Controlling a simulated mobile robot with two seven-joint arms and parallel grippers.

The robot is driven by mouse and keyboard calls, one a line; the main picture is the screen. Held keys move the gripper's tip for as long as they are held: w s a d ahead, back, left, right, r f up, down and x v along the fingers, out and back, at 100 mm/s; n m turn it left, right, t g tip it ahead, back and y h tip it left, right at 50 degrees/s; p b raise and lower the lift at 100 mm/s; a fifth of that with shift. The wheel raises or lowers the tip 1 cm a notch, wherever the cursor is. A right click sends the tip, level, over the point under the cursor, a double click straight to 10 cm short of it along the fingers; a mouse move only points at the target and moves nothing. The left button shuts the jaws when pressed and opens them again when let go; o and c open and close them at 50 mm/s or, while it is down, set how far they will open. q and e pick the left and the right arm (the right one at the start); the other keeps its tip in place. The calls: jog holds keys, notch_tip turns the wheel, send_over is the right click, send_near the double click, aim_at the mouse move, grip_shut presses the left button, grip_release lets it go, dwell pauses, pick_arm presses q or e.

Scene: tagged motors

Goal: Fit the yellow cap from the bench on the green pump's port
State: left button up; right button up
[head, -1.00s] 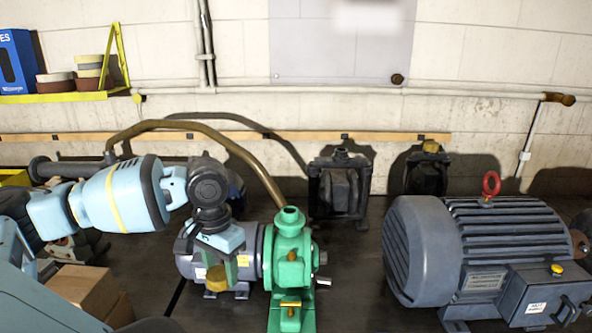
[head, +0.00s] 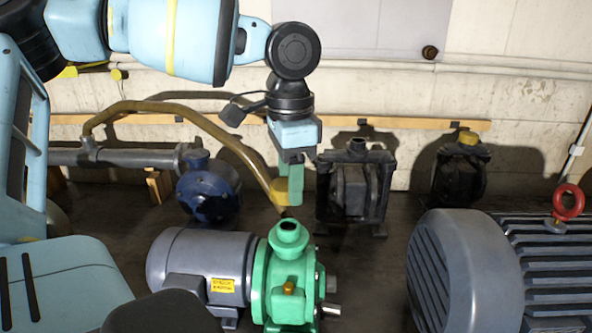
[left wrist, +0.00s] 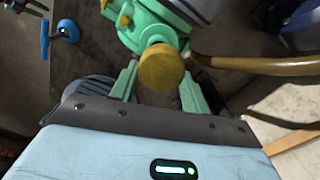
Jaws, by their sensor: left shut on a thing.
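The green pump (head: 290,275) stands on the bench at the lower middle of the head view, joined to a grey motor (head: 205,262). Its round port (head: 287,230) points up and looks uncovered. My left gripper (head: 290,192) hangs above the port, pointing down. It is shut on the yellow cap (head: 282,193), which is held above the port with a visible gap. In the left wrist view the cap (left wrist: 160,68) sits between the green fingertips, with part of the green pump (left wrist: 150,28) beyond it. My right gripper is not in view.
A brown hose (head: 215,125) arcs down close to the left gripper. A dark pump (head: 355,190) stands behind, and another with a yellow top (head: 460,175) is farther right. A large grey motor (head: 470,270) with a red ring (head: 568,203) fills the lower right.

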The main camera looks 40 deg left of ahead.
pick_arm(q)
jog(key=shift+d, duration=0.2)
jog(key=shift+f, duration=0.2)
jog(key=shift+f+b, duration=0.65)
jog(key=shift+f, duration=0.75)
jog(key=shift+f+b, duration=0.3)
jog(key=shift+f, duration=0.4)
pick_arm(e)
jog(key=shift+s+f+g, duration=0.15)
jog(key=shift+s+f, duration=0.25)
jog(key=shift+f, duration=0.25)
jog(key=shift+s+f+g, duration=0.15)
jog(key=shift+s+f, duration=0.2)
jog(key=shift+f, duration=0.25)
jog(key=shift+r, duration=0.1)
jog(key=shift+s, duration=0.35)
